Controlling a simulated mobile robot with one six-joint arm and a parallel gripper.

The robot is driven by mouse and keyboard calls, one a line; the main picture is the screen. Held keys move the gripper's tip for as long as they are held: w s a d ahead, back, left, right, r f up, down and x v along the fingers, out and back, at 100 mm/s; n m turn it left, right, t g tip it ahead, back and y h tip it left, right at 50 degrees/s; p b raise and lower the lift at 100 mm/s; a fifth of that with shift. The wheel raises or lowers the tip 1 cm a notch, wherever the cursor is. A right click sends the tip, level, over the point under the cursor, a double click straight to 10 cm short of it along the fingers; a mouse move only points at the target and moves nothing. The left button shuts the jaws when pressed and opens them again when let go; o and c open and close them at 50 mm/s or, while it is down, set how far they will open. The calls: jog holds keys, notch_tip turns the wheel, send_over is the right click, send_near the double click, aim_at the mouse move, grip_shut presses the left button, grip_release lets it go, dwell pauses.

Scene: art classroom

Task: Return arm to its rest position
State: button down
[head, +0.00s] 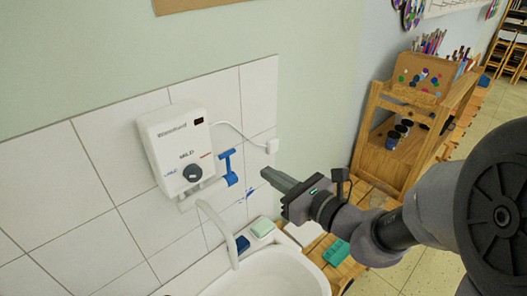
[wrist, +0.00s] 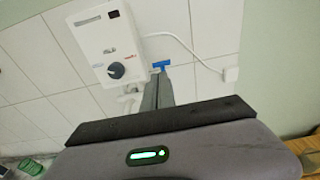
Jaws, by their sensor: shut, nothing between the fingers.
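My gripper (head: 267,174) is shut and empty. In the head view it points left toward the tiled wall, in front of and apart from it, above the right side of the sink. In the wrist view the shut fingers (wrist: 158,78) point up the picture, and the dark gripper body fills the lower part. My arm reaches in from the right edge of the head view.
A white water heater (head: 175,145) with a dark knob hangs on the wall, with a blue handle (head: 229,168) beside it. A faucet (head: 216,225) and white sink (head: 270,275) are below. A wooden shelf (head: 400,160) with art supplies stands behind my arm.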

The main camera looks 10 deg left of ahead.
jog(key=s+a+f+n+g+h+b, duration=0.1)
jog(key=s+f+n+g+b, duration=0.35)
jog(key=s+n, duration=0.2)
jog(key=s+a+f+n+g+b, duration=0.2)
jog(key=s+f+n+g+b, duration=0.1)
jog(key=s+f+n+b, duration=0.4)
jog(key=s+d+f+n+t+h+b, duration=0.1)
jog(key=s+d+f+n+h+b, duration=0.1)
jog(key=d, duration=0.6)
jog(key=s+d+f+n+t+h+b, duration=0.1)
jog(key=s+d+f+n+h+b, duration=0.2)
jog(key=s+d+f+n+h, duration=0.1)
jog(key=s+d+n+h, duration=0.1)
jog(key=d+n+h, duration=0.1)
jog(key=d+h, duration=0.1)
jog(key=shift+s+d+h+b, duration=0.25)
jog(key=shift+d+h+b, duration=0.05)
jog(key=shift+d, duration=0.3)
